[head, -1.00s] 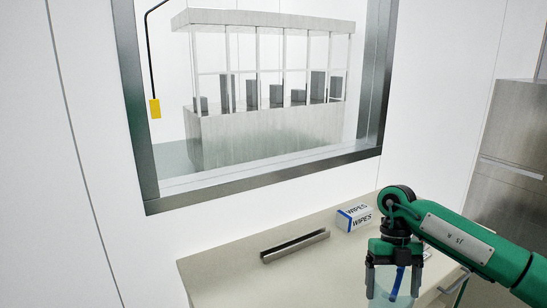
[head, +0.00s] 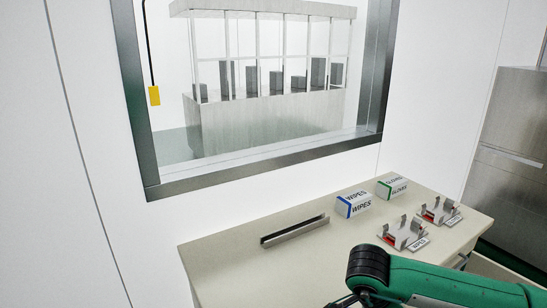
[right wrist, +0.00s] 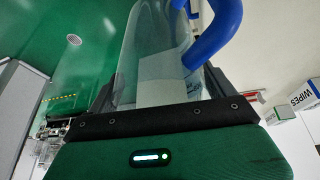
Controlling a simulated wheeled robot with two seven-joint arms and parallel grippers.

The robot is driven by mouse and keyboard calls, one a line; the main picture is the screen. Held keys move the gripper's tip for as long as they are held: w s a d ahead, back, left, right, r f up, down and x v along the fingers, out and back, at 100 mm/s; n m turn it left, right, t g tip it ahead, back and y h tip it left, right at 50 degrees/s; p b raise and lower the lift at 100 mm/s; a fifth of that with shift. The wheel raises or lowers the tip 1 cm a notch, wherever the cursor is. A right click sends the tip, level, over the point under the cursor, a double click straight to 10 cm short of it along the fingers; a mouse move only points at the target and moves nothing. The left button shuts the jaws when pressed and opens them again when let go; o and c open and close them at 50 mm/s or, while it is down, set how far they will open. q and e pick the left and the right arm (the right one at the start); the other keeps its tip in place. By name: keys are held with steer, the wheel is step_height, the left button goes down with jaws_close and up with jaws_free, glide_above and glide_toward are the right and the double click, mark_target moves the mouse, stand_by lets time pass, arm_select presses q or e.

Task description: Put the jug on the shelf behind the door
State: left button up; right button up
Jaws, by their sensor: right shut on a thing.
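The jug (right wrist: 150,60) is clear, with a blue handle (right wrist: 220,35) and a white label. It shows in the right wrist view between the dark fingers of my right gripper (right wrist: 163,88), which is shut on it. In the head view my right arm reaches in at the bottom right. Its gripper and the jug are below that picture's edge. My left gripper is in neither view. I cannot make out a door or a shelf behind one.
A pale bench (head: 225,258) carries a metal channel (head: 295,230), a wipes box (head: 353,204), a gloves box (head: 391,187) and two metal holders (head: 404,234) (head: 439,211). A window (head: 270,180) is behind it. A steel cabinet (head: 510,150) stands at right. The bench's left part is clear.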

steer(key=s+n, duration=0.1)
steer(key=n, duration=0.1)
steer(key=f+n+t+y, duration=0.1)
steer(key=n, duration=0.1)
steer(key=s+a+n+t, duration=0.1)
steer(key=n, duration=0.1)
steer(key=shift+s+f+n+y, duration=0.3)
steer(key=shift+s+f+n, duration=0.05)
steer(key=shift+n, duration=0.05)
steer(key=shift+s+a+f+n+t+y, duration=0.2)
steer(key=shift+s+n+y, duration=0.2)
steer(key=shift+n, duration=0.65)
steer(key=shift+s+a+f+n+t+y, duration=0.2)
steer(key=shift+s+n+y, duration=0.25)
steer(key=shift+n, duration=0.65)
steer(key=shift+s+a+f+n+t+y, duration=0.15)
steer(key=shift+s+n+y, duration=0.25)
steer(key=shift+n, duration=0.65)
steer(key=shift+a, duration=0.1)
steer(key=w+r, duration=0.4)
steer(key=r, duration=0.2)
steer(key=shift+w, duration=0.4)
